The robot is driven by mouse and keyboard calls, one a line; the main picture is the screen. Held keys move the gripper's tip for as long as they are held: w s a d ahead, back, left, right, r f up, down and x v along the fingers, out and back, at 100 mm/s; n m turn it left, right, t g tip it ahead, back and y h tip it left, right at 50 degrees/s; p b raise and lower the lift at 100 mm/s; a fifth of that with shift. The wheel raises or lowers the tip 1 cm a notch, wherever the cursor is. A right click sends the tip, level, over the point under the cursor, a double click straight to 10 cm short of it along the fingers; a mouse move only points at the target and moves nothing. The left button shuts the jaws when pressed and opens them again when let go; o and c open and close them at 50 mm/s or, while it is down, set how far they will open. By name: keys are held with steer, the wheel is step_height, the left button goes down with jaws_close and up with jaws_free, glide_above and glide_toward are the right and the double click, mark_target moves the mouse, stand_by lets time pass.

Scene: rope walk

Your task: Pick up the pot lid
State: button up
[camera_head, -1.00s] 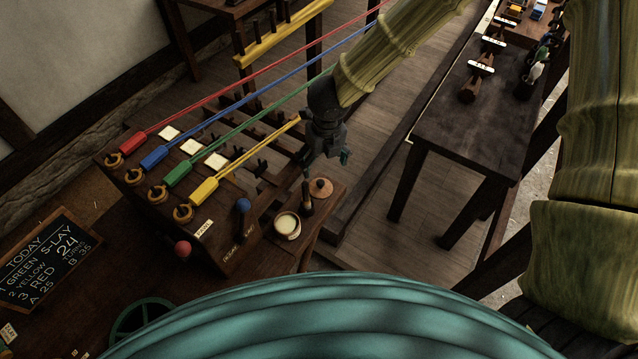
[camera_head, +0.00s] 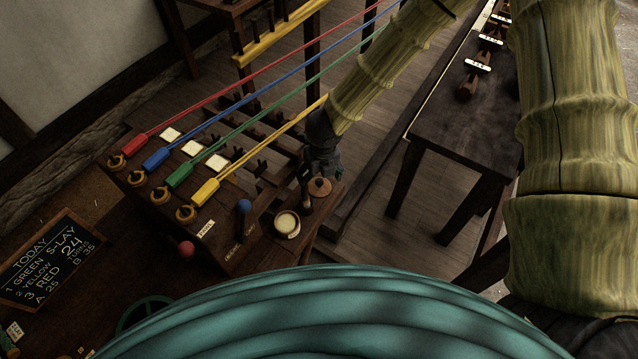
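The pot lid (camera_head: 320,188) is a small round brown wooden disc with a knob. It lies on a small wooden side shelf (camera_head: 330,212) beside the bench. An open round pot (camera_head: 287,224) with pale contents stands just to its lower left. A dark upright tool, perhaps a brush (camera_head: 305,201), stands between pot and lid. My gripper (camera_head: 319,170) is dark and points down, right at the far side of the lid in the picture. Its fingers are small and dark against the shelf, so I cannot tell their opening or whether they touch the knob.
The bench (camera_head: 225,245) left of the shelf carries red, blue, green and yellow cords on hooks, plus a blue-knobbed lever (camera_head: 244,206) and a red-knobbed one (camera_head: 186,249).

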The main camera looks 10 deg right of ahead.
mark_target(319, 187)
steer(key=shift+w+f, duration=0.1)
steer(key=shift+f, duration=1.05)
steer(key=shift+c, duration=0.2)
steer(key=c, duration=1)
steer(key=shift+c, duration=0.2)
